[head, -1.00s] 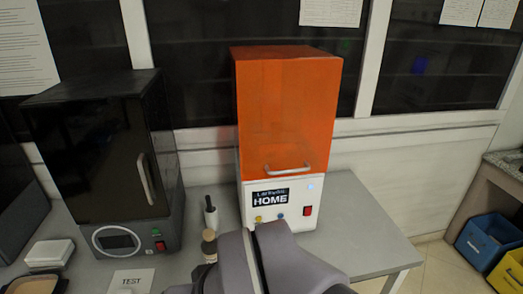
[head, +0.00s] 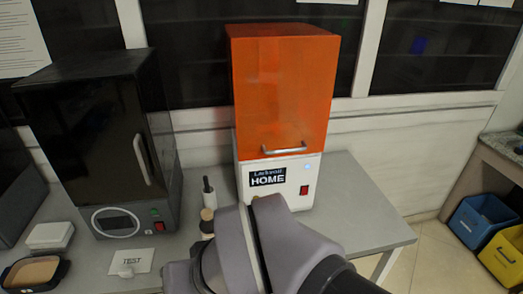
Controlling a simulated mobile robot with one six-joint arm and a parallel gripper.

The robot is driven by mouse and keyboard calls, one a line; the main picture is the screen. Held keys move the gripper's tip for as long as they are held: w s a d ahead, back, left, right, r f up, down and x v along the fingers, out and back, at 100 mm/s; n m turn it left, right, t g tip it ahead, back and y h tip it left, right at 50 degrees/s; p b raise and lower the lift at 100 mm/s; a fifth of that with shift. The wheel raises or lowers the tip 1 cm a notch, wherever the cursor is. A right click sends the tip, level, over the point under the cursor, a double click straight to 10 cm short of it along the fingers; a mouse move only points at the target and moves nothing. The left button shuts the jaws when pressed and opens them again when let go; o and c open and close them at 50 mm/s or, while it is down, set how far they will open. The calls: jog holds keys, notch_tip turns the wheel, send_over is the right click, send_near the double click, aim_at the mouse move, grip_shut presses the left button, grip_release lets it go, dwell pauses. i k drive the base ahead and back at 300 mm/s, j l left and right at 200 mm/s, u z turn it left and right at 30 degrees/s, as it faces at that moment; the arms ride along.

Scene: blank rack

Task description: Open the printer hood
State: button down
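The printer has an orange hood (head: 281,95) over a white base (head: 300,172) with a "HOME" label and a red switch. It stands on the grey table in the middle of the head view. The hood is down on the base, and a silver bar handle (head: 284,151) runs along its lower front edge. My grey arm rises from the bottom of the view in front of the base and hides its lower left part. My gripper does not show.
A black machine (head: 88,130) with a vertical handle stands to the left. Blue (head: 480,222) and yellow (head: 504,255) bins stand at right. The table right of the printer is clear.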

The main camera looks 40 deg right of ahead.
aim_at(282, 76)
jog(key=z, duration=1.35)
jog(key=i+l+z, duration=0.1)
jog(key=i, duration=0.2)
jog(key=i+l+z, duration=0.15)
jog(key=i, duration=0.15)
